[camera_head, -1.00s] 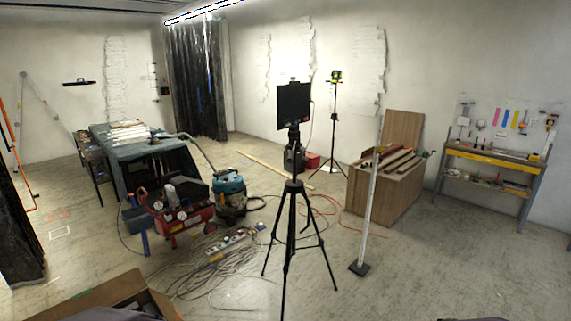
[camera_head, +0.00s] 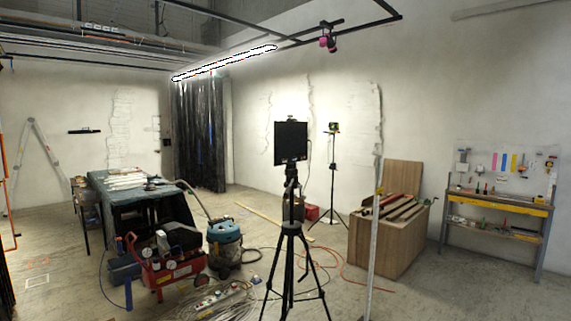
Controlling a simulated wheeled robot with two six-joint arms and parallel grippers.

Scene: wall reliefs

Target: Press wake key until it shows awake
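A black flat panel (camera_head: 291,142) stands upright on a black tripod (camera_head: 290,240) in the middle of the room. Its face is dark, and I can read no text or state on it. No part that I can identify as a wake key shows at this distance. Neither of my grippers is in view.
A red compressor (camera_head: 170,272) and a blue vacuum (camera_head: 224,245) stand left of the tripod, with cables on the floor. A wooden crate (camera_head: 385,242) and an upright pole (camera_head: 374,230) stand right. A workbench (camera_head: 497,207) is at the right wall.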

